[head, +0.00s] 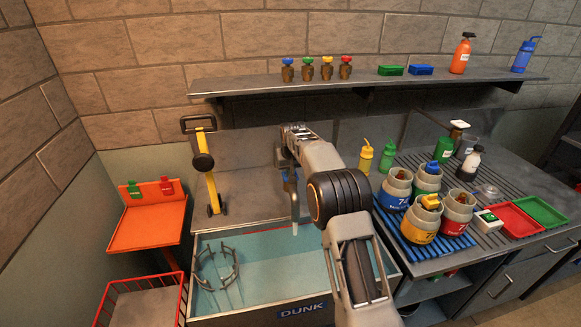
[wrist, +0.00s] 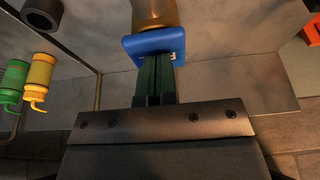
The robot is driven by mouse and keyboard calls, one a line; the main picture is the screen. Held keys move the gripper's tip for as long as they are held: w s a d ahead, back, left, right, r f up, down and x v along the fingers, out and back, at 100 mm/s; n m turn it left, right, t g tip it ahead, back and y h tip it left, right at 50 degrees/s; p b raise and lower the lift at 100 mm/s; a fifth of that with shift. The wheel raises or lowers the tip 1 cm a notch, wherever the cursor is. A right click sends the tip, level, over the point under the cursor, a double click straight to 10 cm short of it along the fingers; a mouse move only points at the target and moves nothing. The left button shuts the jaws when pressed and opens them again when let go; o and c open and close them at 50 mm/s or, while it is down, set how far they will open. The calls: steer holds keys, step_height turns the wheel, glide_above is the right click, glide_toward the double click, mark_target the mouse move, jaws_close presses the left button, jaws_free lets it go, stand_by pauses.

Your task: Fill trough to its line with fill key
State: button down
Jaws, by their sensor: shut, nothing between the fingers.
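The trough (head: 303,309), marked DUNK, stands in front of my arm in the head view. In the wrist view a blue block (wrist: 152,44), which looks like the fill key, sits on a brass-coloured stem (wrist: 155,13). My gripper (wrist: 154,82) is shut and empty, its fingertips at the block's near edge. I cannot tell whether they touch it.
A wire basket (head: 217,267) is in the trough's left end. Yellow (head: 365,158) and green (head: 388,155) bottles stand right of my arm. Several jars crowd a blue rack (head: 450,246). A shelf (head: 400,81) spans the wall above. A yellow stand (head: 212,185) is at left.

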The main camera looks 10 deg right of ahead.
step_height(320, 180, up, 4)
steer(key=p, duration=0.3)
steer(key=shift+f, duration=0.2)
steer(key=b+v, duration=0.1)
steer(key=v, duration=0.9)
steer(key=shift+r+b, duration=0.2)
steer(key=shift+b, duration=0.15)
stand_by(0.6)
steer(key=s+f+g, duration=0.1)
steer(key=s+f, duration=0.4)
steer(key=f, duration=0.1)
steer(key=s+r+t, duration=0.1)
steer(key=s+t, duration=0.1)
steer(key=s, duration=2.9)
steer(key=shift+s+d+r, duration=0.2)
